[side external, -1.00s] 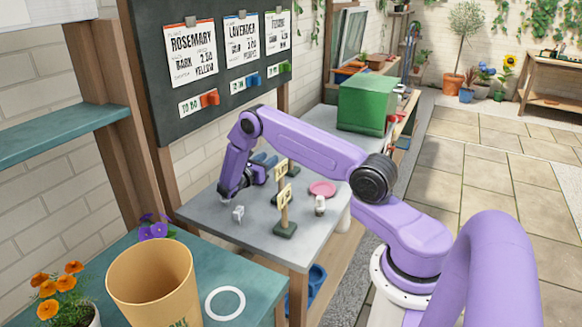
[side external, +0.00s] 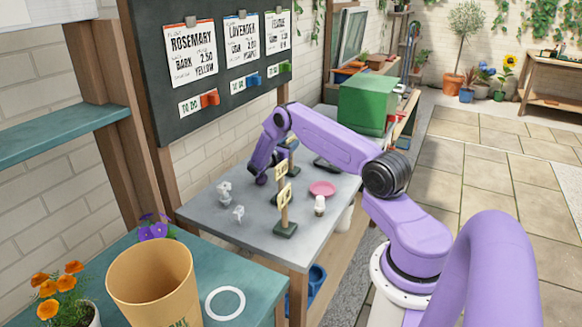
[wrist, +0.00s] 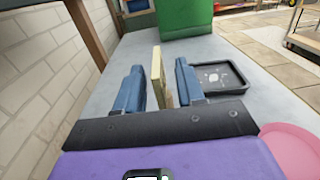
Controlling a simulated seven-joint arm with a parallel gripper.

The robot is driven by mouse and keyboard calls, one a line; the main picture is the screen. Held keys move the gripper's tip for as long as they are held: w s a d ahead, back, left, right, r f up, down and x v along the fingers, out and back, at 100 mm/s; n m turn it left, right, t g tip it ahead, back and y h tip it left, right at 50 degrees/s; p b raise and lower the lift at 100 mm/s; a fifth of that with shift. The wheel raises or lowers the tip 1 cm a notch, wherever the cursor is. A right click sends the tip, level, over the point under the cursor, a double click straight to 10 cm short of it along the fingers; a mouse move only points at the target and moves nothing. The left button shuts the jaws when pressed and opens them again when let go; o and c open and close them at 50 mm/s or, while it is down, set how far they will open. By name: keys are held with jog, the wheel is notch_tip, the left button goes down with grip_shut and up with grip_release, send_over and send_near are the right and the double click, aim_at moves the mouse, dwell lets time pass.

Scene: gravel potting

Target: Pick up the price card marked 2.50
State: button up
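Two small cream price cards stand on posts on the grey table. The front card (side external: 284,196) has a dark green base; the rear card (side external: 281,168) is just behind it. Their markings are too small to read. In the wrist view, a card seen edge-on (wrist: 160,75) stands upright between the blue fingers of my gripper (wrist: 160,88). A gap shows beside the card, so the fingers are open around it. In the side view my gripper is at the rear card, partly hidden by it and my arm.
A pink saucer (side external: 322,188), a small white bottle (side external: 320,205) and small white pieces (side external: 224,189) are on the table (side external: 262,244). A black tray (wrist: 217,77) lies right of the fingers. A green box (wrist: 187,17) stands beyond.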

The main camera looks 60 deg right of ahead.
jog(key=shift+d, duration=0.9)
grip_shut()
jog(key=shift+r, duration=0.1)
dwell(0.7)
